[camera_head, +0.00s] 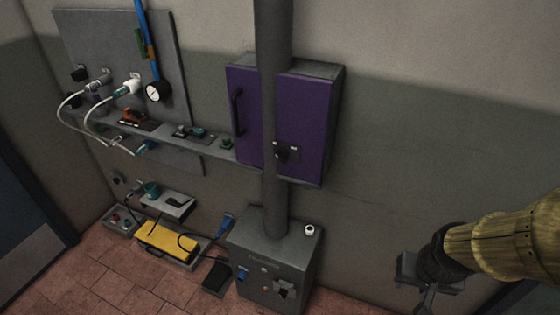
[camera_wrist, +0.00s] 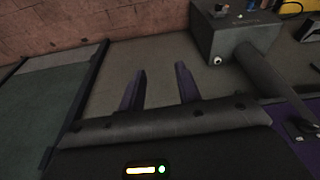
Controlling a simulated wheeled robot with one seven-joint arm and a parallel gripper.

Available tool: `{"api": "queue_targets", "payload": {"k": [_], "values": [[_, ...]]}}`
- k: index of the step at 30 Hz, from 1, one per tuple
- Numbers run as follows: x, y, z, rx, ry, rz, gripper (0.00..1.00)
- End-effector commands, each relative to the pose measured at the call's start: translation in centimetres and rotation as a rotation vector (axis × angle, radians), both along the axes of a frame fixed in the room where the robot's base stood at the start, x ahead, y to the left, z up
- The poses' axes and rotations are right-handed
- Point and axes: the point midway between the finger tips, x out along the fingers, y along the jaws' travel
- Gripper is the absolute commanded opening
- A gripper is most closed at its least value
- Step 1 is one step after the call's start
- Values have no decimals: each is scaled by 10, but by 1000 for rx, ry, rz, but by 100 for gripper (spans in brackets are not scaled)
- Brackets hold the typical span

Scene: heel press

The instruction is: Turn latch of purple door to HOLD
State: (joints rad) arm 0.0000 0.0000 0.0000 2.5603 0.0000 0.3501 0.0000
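The purple door (camera_head: 305,110) closes a grey wall cabinet in the head view. It has a black bar handle (camera_head: 237,112) at its left. A dark latch (camera_head: 284,152) sits low on the door, just right of a vertical grey pipe; its setting is too small to read. In the wrist view a strip of the purple door (camera_wrist: 296,146) shows at the right edge, with a dark fitting on it. My gripper (camera_head: 420,283) is at the lower right, well apart from the door. Its two fingers (camera_wrist: 161,88) are spread with nothing between them.
The grey pipe (camera_head: 272,60) runs in front of the door down to a grey floor box (camera_head: 270,262) with knobs. A shelf (camera_head: 215,150) with hoses and small fittings lies left of the cabinet. The wall right of the cabinet is bare.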

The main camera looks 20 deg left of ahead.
Motion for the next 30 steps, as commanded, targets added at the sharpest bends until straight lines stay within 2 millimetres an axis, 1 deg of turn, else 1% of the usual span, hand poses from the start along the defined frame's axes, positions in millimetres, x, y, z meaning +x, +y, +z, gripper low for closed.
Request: {"api": "queue_targets", "payload": {"k": [8, 11, 14, 17, 18, 20, 21, 23, 24, 26, 27, 29, 30], "values": [[1, 1, 0, 1, -3, 2, 34], [12, 9, 1, 9, -27, 22, 34], [36, 29, 1, 25, -85, 69, 34], [73, 62, 2, 43, -183, 131, 34], [90, 78, 2, 47, -230, 159, 34], [114, 104, 2, 48, -304, 200, 34], [129, 120, 3, 43, -355, 224, 34], [149, 146, 2, 29, -428, 257, 34], [160, 163, 2, 17, -477, 278, 34], [175, 189, 2, -8, -549, 307, 34], [183, 206, 2, -30, -597, 324, 34], [192, 231, 1, -67, -668, 348, 34], [197, 248, 0, -95, -714, 364, 34]]}}
